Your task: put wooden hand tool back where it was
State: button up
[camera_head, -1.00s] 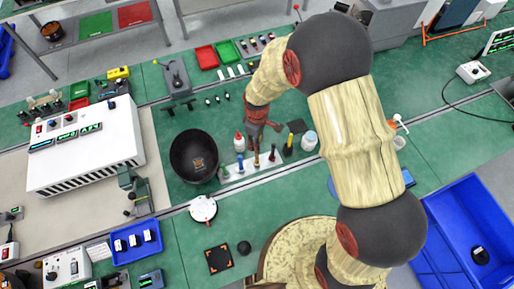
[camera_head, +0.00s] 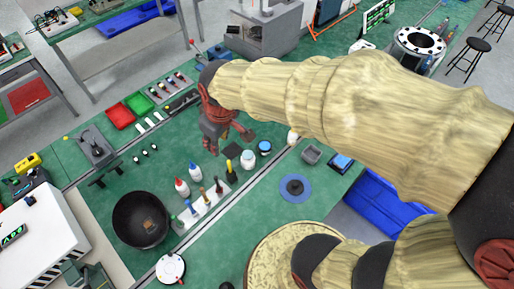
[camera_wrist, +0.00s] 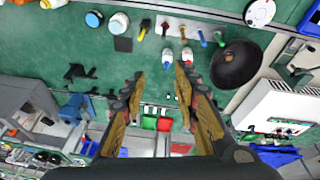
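A white tool holder (camera_head: 200,213) stands on the green bench with upright hand tools in it. Two have brown, wood-like handles: one near the middle (camera_head: 203,195) and one towards its right end (camera_head: 218,184). A blue-handled tool stands left of them. In the wrist view the holder (camera_wrist: 192,27) is at the top, with both brown handles (camera_wrist: 165,28) (camera_wrist: 183,31) upright in it. I cannot tell which brown one is the task's wooden tool. My gripper (camera_head: 228,140) is beyond the holder, apart from it. In the wrist view its fingers (camera_wrist: 160,76) are spread with nothing between them.
A black bowl (camera_head: 140,219) stands left of the holder. Red and green trays (camera_head: 120,115) lie farther back.

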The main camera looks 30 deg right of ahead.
jog(key=s+d+r+m+t, duration=0.1)
jog(key=s+d+r+m, duration=0.1)
jog(key=s+r, duration=0.2)
jog(key=s+d+r+m+t, duration=0.1)
jog(key=s+d+r+m, duration=0.2)
jog(key=s, duration=0.6)
jog(key=shift+r, duration=0.65)
